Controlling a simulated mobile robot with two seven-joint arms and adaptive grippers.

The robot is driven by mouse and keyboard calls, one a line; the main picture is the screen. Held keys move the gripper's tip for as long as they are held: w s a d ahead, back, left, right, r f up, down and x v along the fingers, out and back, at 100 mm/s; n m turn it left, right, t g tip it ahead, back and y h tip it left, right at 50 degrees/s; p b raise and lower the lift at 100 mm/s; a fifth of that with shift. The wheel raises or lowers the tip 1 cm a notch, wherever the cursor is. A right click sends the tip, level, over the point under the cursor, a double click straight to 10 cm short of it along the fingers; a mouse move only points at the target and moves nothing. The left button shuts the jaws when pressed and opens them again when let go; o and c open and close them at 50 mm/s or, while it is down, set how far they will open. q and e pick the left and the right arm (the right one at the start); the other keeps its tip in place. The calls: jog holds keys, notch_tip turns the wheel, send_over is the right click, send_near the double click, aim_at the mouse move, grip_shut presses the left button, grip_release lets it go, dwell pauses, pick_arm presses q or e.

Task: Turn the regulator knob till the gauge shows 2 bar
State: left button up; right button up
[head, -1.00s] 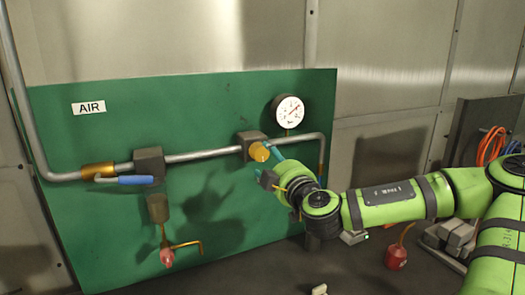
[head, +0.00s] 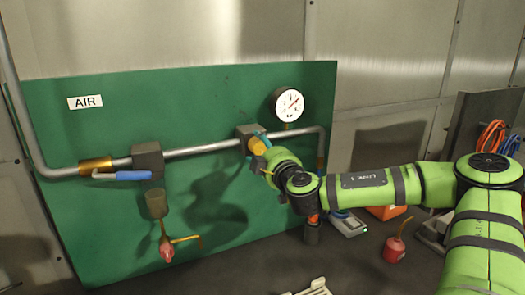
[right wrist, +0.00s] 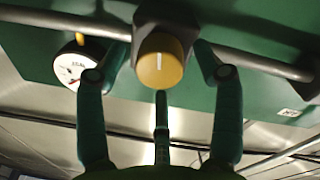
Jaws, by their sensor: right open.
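The yellow regulator knob (head: 258,146) sits on a dark block on the pipe. In the right wrist view, the knob (right wrist: 160,68) faces me, with a white mark pointing up in the picture. My right gripper (right wrist: 159,82) is open, its dark teal fingers spread at the left, right and below the knob; contact cannot be told. In the head view, my right gripper (head: 266,150) is at the knob and partly covers it. The round white gauge (head: 288,105) has a red needle pointing up and right; its figures are too small to read. My left gripper is out of view.
A red oil can (head: 395,250) and a grey device (head: 349,224) stand at lower right. Hoses hang at far right.

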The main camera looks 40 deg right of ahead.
jog(key=c, duration=1.1)
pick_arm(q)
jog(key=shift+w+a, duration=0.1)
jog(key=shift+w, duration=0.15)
pick_arm(e)
jog(key=shift+r, duration=0.1)
jog(key=shift+c, duration=0.2)
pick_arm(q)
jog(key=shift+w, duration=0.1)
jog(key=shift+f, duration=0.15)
